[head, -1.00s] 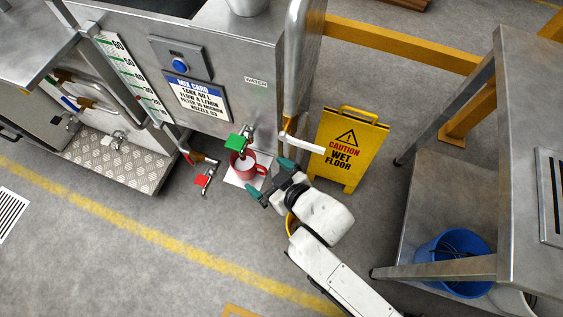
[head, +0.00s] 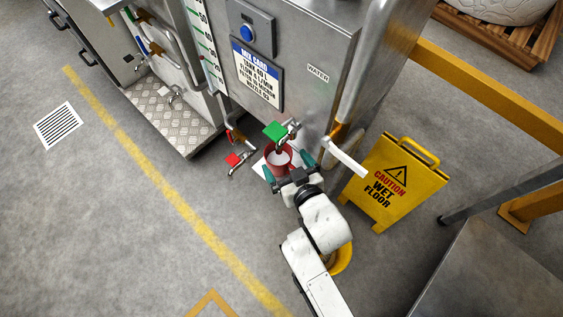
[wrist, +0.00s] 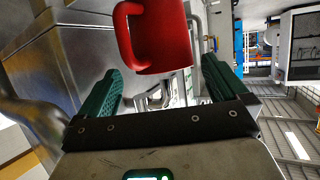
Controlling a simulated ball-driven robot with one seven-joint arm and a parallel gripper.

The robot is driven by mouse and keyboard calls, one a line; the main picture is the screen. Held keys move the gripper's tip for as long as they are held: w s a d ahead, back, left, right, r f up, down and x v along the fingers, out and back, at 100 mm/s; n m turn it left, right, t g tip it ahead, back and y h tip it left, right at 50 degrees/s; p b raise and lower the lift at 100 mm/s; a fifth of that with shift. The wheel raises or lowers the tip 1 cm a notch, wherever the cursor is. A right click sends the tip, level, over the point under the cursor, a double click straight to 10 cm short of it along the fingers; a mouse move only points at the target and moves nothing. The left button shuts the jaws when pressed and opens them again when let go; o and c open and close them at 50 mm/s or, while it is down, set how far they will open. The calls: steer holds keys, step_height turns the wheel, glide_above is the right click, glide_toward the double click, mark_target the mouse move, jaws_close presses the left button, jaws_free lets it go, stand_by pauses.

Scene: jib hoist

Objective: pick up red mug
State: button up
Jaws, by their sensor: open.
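The red mug (head: 279,158) is below the green-handled tap (head: 276,131) on the front of the steel tank, with a white sheet (head: 262,170) beneath it. Something pale shows inside the mug. My gripper (head: 289,166) is open, its teal fingers to either side of the mug's near part in the head view. In the wrist view the mug (wrist: 160,35) is ahead, between and beyond the open fingers (wrist: 160,85), with its handle to the left. I cannot tell whether any finger touches it.
A red-handled tap (head: 236,159) is left of the mug. A white lever (head: 344,157) and yellow wet floor sign (head: 398,185) stand to the right. A steel table (head: 480,270) is at lower right. The floor at left is clear, with a drain grate (head: 58,125).

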mark_target(280, 157)
steer(key=b+x, duration=0.1)
steer(key=x, duration=0.3)
steer(key=shift+a+f, duration=0.2)
steer(key=shift+a, duration=0.05)
steer(key=shift+r, duration=0.1)
steer(key=c, duration=1.2)
